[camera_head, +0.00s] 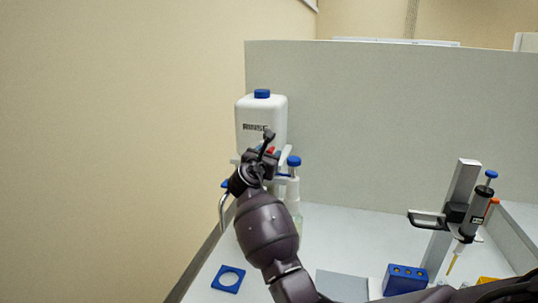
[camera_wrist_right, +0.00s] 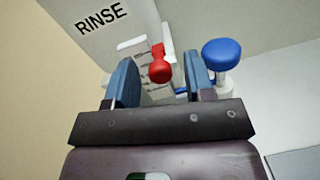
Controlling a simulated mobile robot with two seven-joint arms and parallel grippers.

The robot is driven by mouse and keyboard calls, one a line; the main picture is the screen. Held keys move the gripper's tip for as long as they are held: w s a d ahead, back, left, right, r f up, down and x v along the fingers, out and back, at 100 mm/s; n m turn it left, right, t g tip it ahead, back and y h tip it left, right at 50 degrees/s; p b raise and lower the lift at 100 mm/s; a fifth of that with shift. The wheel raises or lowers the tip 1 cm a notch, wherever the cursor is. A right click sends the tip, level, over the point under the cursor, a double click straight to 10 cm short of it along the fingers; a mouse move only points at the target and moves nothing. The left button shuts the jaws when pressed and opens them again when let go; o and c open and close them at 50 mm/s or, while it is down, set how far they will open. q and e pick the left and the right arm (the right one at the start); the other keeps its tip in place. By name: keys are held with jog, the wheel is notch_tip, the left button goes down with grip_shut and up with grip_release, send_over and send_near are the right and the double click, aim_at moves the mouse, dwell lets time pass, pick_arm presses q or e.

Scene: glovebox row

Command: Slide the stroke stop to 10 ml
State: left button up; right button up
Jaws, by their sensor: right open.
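The red stroke stop (camera_wrist_right: 158,64) sits on a pale scale plate (camera_wrist_right: 148,86) with dark marks, in the wrist view; the numbers are too small to read. It belongs to the dispenser with a blue knob (camera_wrist_right: 222,53), seen in the head view on its bottle (camera_head: 294,162). My right gripper (camera_wrist_right: 160,78) is open, one blue-grey finger on each side of the red stop, with visible gaps. In the head view my right gripper (camera_head: 265,148) covers most of the dispenser; only a bit of red shows. My left gripper is out of view.
A white RINSE bottle (camera_head: 262,108) with a blue cap stands behind the dispenser. A blue ring holder (camera_head: 228,279) lies at front left. A pipette (camera_head: 474,212) on a stand and a blue block (camera_head: 405,279) are at right. A grey partition (camera_head: 390,120) closes the back.

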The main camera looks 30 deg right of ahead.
jog(key=shift+w+d, duration=0.3)
jog(key=shift+d, duration=0.15)
grip_shut()
jog(key=shift+f, duration=2.45)
grip_release()
jog(key=shift+s+a, duration=0.1)
jog(key=shift+a, duration=0.05)
